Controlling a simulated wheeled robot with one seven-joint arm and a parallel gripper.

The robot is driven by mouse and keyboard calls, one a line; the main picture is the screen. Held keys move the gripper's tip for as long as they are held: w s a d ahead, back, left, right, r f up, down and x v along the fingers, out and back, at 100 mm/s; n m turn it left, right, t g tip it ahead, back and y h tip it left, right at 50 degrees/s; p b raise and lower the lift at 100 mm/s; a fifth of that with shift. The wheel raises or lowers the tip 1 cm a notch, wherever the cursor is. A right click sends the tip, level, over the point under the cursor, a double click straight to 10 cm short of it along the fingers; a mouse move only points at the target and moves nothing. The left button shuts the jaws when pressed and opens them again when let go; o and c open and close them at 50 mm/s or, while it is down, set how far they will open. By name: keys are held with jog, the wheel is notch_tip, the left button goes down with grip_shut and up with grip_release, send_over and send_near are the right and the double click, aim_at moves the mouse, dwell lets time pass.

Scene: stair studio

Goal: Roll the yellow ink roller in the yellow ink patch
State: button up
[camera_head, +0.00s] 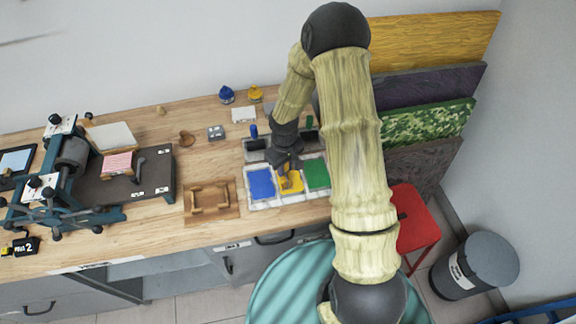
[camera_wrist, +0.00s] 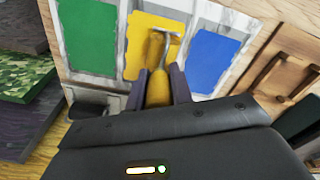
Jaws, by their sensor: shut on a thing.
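The yellow ink roller (camera_wrist: 158,88) is held by its yellow handle between the two fingers of my gripper (camera_wrist: 160,85) in the wrist view. Its metal frame and head lie over the yellow ink patch (camera_wrist: 142,30); I cannot tell whether the head touches the ink. In the head view my gripper (camera_head: 286,164) is over the ink slab (camera_head: 262,203), just above the yellow patch (camera_head: 291,187). The arm and gripper partly hide the roller there.
A blue patch (camera_head: 261,184) and a green patch (camera_head: 316,173) flank the yellow one. A wooden rack (camera_head: 210,201) stands left of the slab. A press (camera_head: 70,165) is farther left. Blue (camera_head: 226,95) and yellow (camera_head: 255,93) ink containers stand at the back.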

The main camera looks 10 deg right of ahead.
jog(key=shift+a, duration=0.45)
jog(key=shift+r+p, duration=2.75)
jog(key=shift+r, duration=0.75)
